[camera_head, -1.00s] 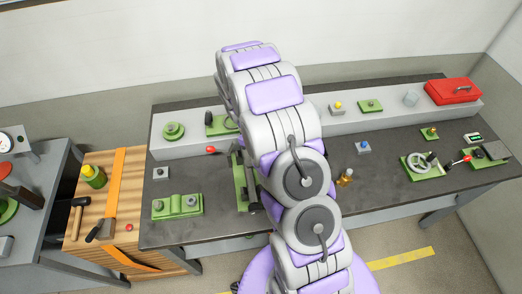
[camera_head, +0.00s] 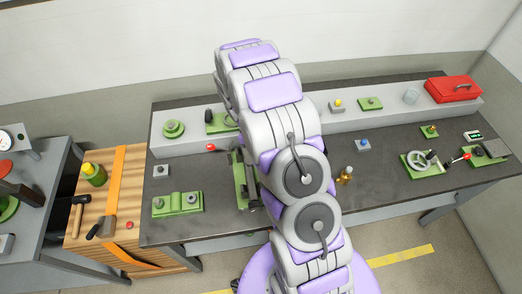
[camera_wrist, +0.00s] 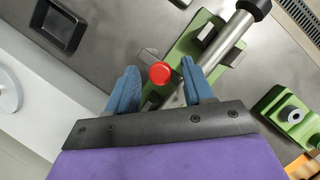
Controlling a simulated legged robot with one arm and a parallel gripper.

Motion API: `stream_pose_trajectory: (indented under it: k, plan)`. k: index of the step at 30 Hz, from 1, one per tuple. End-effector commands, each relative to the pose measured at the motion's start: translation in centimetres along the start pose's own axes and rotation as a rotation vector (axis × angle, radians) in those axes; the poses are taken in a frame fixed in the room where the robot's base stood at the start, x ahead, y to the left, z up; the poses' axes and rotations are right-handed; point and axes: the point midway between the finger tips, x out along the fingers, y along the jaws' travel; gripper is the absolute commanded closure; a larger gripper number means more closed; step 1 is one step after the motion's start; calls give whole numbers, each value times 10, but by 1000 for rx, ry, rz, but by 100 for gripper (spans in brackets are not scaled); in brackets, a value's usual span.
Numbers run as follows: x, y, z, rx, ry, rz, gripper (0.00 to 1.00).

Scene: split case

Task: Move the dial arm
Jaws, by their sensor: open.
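A lever with a red knob (camera_wrist: 160,73) shows in the wrist view; I take it to be the dial arm, though I cannot be sure. A green fixture (camera_wrist: 212,35) carries a silver bar (camera_wrist: 230,38) with a black end. My gripper (camera_wrist: 160,75) is open, with one blue finger on each side of the red knob; I cannot tell whether they touch it. In the head view the red knob (camera_head: 210,147) is left of the upright green fixture (camera_head: 239,182). My arm hides the gripper there and part of the fixture.
A green block fixture (camera_head: 178,204) sits left on the dark bench (camera_head: 400,190); it also shows in the wrist view (camera_wrist: 290,115). A raised grey shelf (camera_head: 180,145) runs along the back. A red toolbox (camera_head: 453,90) and a handwheel fixture (camera_head: 422,163) are at the right.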

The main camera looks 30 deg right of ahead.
Motion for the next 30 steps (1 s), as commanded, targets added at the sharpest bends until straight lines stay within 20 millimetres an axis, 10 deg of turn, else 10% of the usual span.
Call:
stream_pose_trajectory:
  k: [8,30]
  plan:
    - [-15,0,0,1,1,1,48]
    - [-160,1,-2,0,0,0,48]
